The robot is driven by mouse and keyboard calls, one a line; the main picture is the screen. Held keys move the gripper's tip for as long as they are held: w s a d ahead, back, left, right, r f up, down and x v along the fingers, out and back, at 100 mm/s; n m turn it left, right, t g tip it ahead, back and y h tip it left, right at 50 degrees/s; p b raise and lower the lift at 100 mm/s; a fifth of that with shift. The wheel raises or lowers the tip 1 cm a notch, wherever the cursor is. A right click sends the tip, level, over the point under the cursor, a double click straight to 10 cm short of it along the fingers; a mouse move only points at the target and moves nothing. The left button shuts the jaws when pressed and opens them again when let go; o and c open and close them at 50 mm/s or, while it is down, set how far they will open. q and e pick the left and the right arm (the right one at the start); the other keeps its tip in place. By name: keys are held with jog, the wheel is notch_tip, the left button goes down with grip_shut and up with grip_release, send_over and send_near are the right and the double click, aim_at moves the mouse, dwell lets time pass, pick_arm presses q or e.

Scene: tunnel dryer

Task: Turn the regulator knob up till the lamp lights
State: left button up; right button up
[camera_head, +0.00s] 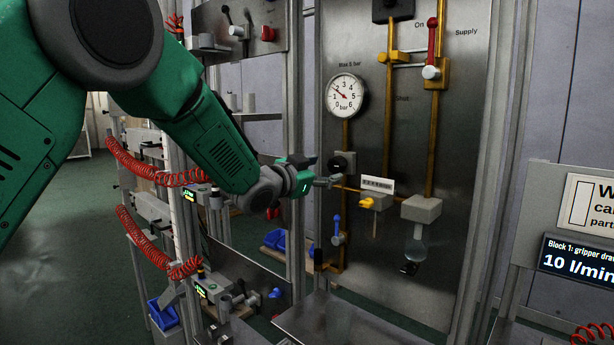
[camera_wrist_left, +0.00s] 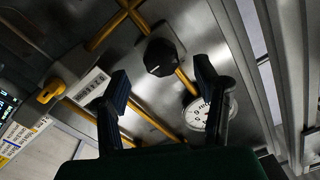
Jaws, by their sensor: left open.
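The black round regulator knob (camera_head: 342,165) sits on the steel panel below the gauge (camera_head: 345,95). It also shows in the left wrist view (camera_wrist_left: 161,57), a little beyond my fingertips. The gauge needle points to the upper left, on the low part of the scale; in the left wrist view the gauge (camera_wrist_left: 222,108) is partly behind one finger. My left gripper (camera_head: 326,174) is open and empty, in front of the panel close to the knob. In the left wrist view its two fingers (camera_wrist_left: 160,80) stand apart, with the knob roughly between them. I cannot make out a lit lamp. My right gripper is not in view.
A yellow fitting (camera_head: 374,201) and white label (camera_head: 377,185) lie right of the knob. A blue-handled valve (camera_head: 337,230) hangs below it. A red-handled supply valve (camera_head: 432,50) is higher up. Red coiled hoses (camera_head: 150,172) hang at left. A metal shelf (camera_head: 345,322) juts out below.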

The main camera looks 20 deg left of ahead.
pick_arm(q)
jog(key=v, duration=0.7)
jog(key=shift+s+a, duration=0.1)
jog(key=shift+s, duration=0.05)
jog(key=s+f+n+g+y+b, duration=0.15)
jog(key=s+f, duration=0.25)
jog(key=f, duration=0.8)
jog(key=s+f+n+g+y+b, duration=0.1)
jog(key=s+f+n+g, duration=0.2)
jog(key=f, duration=0.9)
jog(key=s+f+g+y+b, duration=0.1)
jog(key=s+f+g+b, duration=0.3)
jog(key=f, duration=0.8)
jog(key=s+f+n+g, duration=0.1)
jog(key=s+f+g, duration=0.1)
jog(key=s+f, duration=0.5)
jog(key=s+f+n+g+y+b, duration=0.1)
jog(key=s+f+g, duration=0.2)
jog(key=s+f, duration=0.5)
jog(key=s+a+f+n+g+y, duration=0.1)
jog(key=s+f+g, duration=0.2)
jog(key=s, duration=1.6)
notch_tip(320, 180, down, 5)
jog(key=shift+s+r+b, duration=0.15)
jog(key=shift+s+b, duration=0.05)
jog(key=shift+b, duration=0.1)
